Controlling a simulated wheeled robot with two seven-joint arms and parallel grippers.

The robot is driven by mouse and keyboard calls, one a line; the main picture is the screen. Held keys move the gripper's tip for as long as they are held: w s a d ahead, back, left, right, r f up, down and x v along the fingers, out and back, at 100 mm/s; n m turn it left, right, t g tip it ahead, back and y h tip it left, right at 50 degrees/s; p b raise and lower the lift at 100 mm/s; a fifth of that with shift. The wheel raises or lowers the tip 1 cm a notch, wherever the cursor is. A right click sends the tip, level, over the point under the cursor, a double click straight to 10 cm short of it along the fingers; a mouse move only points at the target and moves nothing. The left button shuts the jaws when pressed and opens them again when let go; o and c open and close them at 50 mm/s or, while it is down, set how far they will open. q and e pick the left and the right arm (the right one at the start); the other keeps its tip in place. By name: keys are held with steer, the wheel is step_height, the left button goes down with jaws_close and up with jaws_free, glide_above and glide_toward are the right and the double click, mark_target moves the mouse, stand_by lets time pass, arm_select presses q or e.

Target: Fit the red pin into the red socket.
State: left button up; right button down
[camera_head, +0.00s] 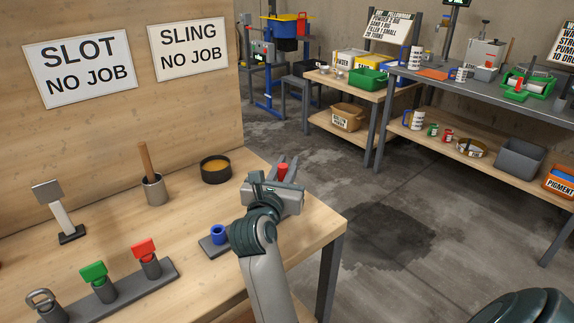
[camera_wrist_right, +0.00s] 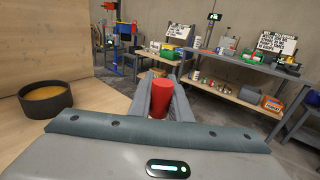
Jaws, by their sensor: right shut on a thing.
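My right gripper (camera_head: 284,170) is shut on the red pin (camera_head: 283,173), above the right end of the wooden bench. In the right wrist view the red pin (camera_wrist_right: 161,96) stands between the two grey fingers of the gripper (camera_wrist_right: 163,98). A dark grey base (camera_head: 207,246) with a blue ring-shaped socket (camera_head: 218,232) lies on the bench just left of my right forearm, which covers part of the base. I cannot see a red socket; the arm may hide it. My left gripper is not in view.
A black bowl of orange-brown material (camera_head: 216,169) stands left of the gripper. A grey pot with a wooden handle (camera_head: 154,188) and a rack with red and green tags (camera_head: 125,290) are further left. The bench's right edge is close to my arm; open floor lies beyond.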

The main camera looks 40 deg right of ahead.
steer(key=shift+f+b, duration=0.5)
steer(key=shift+f, duration=0.25)
steer(key=c, duration=1.6)
jaws_free()
steer(key=shift+o, duration=0.2)
steer(key=shift+r, duration=0.15)
steer(key=shift+r, duration=0.65)
steer(key=s+d+r+p, duration=0.5)
steer(key=s+r+p, duration=0.2)
steer(key=s+r, duration=0.2)
steer(key=shift+s+d+r+p, duration=0.2)
steer(key=shift+s+p, duration=0.1)
steer(key=shift+s, duration=0.45)
